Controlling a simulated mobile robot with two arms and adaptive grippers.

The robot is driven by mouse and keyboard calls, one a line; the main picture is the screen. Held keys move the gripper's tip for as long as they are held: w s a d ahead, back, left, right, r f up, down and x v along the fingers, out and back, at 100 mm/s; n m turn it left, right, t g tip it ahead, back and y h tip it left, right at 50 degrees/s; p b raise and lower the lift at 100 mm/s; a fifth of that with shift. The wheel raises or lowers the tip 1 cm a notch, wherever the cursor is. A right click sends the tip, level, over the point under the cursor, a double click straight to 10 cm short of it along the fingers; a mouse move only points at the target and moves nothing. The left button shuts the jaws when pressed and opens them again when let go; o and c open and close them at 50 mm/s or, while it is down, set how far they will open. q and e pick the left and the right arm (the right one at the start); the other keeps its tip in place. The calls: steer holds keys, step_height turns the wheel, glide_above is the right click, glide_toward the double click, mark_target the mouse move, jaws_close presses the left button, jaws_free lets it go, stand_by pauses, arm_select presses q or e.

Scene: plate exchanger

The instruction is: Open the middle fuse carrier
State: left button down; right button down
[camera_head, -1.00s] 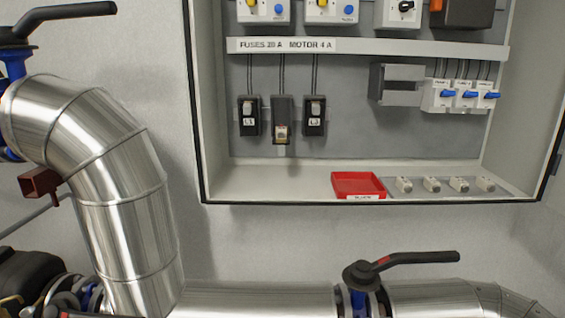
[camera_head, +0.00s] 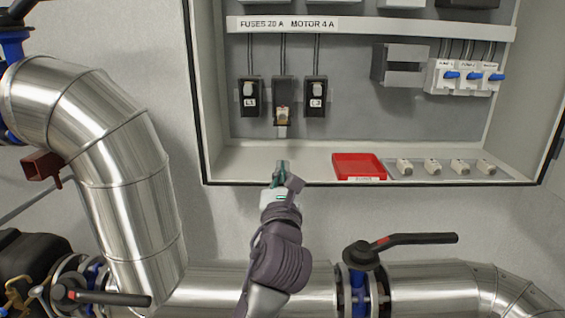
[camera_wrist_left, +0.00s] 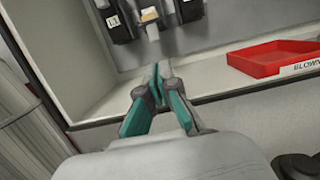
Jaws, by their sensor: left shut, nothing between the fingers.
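The middle fuse carrier (camera_head: 282,114) sits in the row of three black fuse holders in the cabinet. Its pale handle part is low and juts out, unlike its neighbours; it looks swung down. It also shows at the top of the left wrist view (camera_wrist_left: 149,15). The left carrier, marked L1 (camera_head: 249,97), and the right carrier (camera_head: 316,97) have pale handles high on upright fronts. My left gripper (camera_head: 282,165) is shut and empty, below the middle carrier and apart from it, near the cabinet's lower front edge. Its green-padded fingers show in the left wrist view (camera_wrist_left: 158,70). My right gripper is not in view.
A red tray (camera_head: 358,167) stands on the cabinet floor right of my gripper, with several pale fuses (camera_head: 432,166) beside it. Blue-lever breakers (camera_head: 466,76) are at the right. A pipe valve with a black lever (camera_head: 405,241) is below the cabinet.

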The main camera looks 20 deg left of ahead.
mark_target(282, 122)
arm_select(q)
steer(key=p+x, duration=0.2)
steer(key=x, duration=0.5)
steer(key=shift+w+r, duration=0.1)
steer(key=shift+w, duration=0.15)
steer(key=shift+w+a, duration=0.25)
steer(key=shift+w, duration=0.35)
